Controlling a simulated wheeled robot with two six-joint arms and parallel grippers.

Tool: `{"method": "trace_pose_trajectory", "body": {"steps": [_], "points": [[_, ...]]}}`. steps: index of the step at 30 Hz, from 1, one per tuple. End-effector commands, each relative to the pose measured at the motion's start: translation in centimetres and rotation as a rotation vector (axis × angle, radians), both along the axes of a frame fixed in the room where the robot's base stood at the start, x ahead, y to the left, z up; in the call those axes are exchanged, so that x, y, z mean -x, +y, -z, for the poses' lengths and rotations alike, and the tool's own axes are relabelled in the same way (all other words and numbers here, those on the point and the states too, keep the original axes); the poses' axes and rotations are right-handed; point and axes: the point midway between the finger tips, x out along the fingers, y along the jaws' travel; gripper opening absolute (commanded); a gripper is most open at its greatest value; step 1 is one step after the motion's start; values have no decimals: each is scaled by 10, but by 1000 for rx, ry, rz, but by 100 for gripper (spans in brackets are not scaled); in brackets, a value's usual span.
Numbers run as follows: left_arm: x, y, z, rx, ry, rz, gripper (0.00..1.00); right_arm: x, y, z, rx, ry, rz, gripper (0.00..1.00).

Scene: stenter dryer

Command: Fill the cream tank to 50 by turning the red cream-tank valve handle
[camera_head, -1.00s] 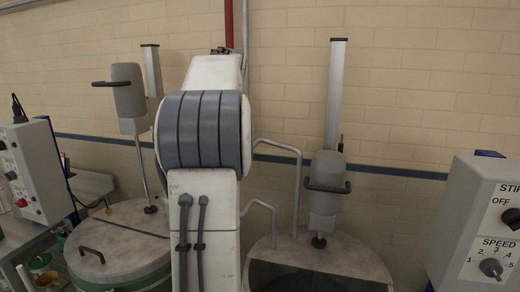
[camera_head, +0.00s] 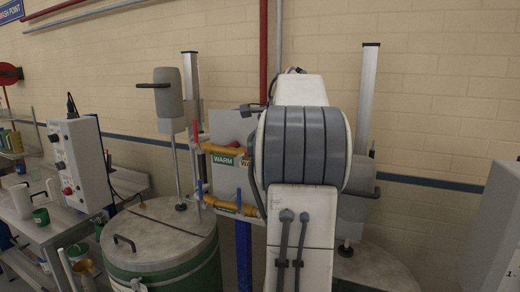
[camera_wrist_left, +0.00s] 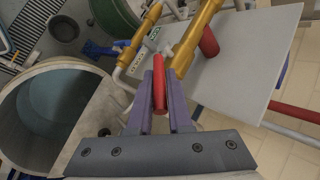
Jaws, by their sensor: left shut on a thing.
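In the left wrist view a red valve handle (camera_wrist_left: 159,88) lies between the two purple fingers of my left gripper (camera_wrist_left: 160,95), which is shut on it. The handle is close to the yellow pipes (camera_wrist_left: 195,38) in front of a grey panel (camera_wrist_left: 245,60). In the head view my own arm covers the middle, so this gripper is hidden there. Behind the arm are the panel (camera_head: 232,128) with a green WARM label, yellow pipes (camera_head: 222,150) and small red and blue handles. I cannot tell which tank is the cream tank, and no fill level is readable. My right gripper is not in view.
A green-sided tank (camera_head: 165,250) with a grey lid stands left of my arm. Another grey-lidded tank (camera_head: 385,270) is partly hidden at the right. A control box (camera_head: 80,165) and a bench with cups are at far left. A grey cabinet (camera_head: 495,225) is at the right edge.

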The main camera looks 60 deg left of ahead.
Motion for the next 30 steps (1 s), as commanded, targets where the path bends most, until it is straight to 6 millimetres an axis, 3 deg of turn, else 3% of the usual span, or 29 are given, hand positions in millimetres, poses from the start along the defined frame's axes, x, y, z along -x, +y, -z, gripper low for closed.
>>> {"method": "trace_pose_trajectory", "body": {"steps": [3,4,6,18,30], "points": [[0,0,0,0,0,1,0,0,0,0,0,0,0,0],[0,0,0,0,0,1,25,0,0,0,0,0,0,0],[-1,0,0,1,0,1,48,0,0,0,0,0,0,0],[-2,-5,-5,-1,0,3,48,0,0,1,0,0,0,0],[-12,-50,-61,-1,-3,5,48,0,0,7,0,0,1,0]]}}
